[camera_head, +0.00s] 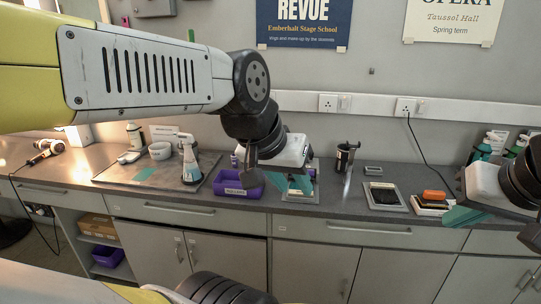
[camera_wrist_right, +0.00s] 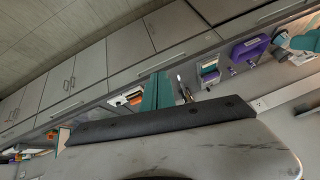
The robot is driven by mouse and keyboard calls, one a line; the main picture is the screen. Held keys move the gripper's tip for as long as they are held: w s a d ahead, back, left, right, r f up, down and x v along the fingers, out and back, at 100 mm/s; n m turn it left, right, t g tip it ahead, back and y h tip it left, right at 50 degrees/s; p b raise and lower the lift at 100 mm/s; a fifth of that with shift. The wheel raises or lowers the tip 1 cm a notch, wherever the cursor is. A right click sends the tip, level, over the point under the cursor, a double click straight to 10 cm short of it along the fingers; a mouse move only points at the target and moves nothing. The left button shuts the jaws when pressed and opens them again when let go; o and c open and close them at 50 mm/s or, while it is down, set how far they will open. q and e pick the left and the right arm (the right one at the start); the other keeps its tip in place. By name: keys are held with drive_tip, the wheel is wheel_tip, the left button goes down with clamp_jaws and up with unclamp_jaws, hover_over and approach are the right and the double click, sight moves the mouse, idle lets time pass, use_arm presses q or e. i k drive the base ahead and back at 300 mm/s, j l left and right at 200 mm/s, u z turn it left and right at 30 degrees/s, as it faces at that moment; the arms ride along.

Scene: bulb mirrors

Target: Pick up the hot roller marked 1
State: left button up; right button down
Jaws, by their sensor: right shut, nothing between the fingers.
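No roller with a readable 1 can be made out. A purple bin (camera_head: 229,191) with a small label too small to read surely stands on the counter; a purple bin also shows in the right wrist view (camera_wrist_right: 250,48). My left gripper (camera_head: 291,186) hangs just right of the bin, over a small tray, its teal fingers seemingly apart and nothing seen between them.
A grey mat (camera_head: 112,174) with a spray bottle (camera_head: 190,160) and white bowl (camera_head: 160,151) lies at left. A dark canister (camera_head: 346,155), a framed tray (camera_head: 385,197) and an orange item (camera_head: 434,195) stand further right. Cabinets (camera_head: 315,265) are below.

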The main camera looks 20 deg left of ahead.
sight(234, 163)
drive_tip(key=u, duration=1.4)
drive_tip(key=i+l+u, duration=0.35)
drive_tip(key=i, duration=0.2)
drive_tip(key=i+l+u, duration=0.3)
drive_tip(key=i, duration=0.2)
drive_tip(key=i+l, duration=0.2)
drive_tip(key=i, duration=0.05)
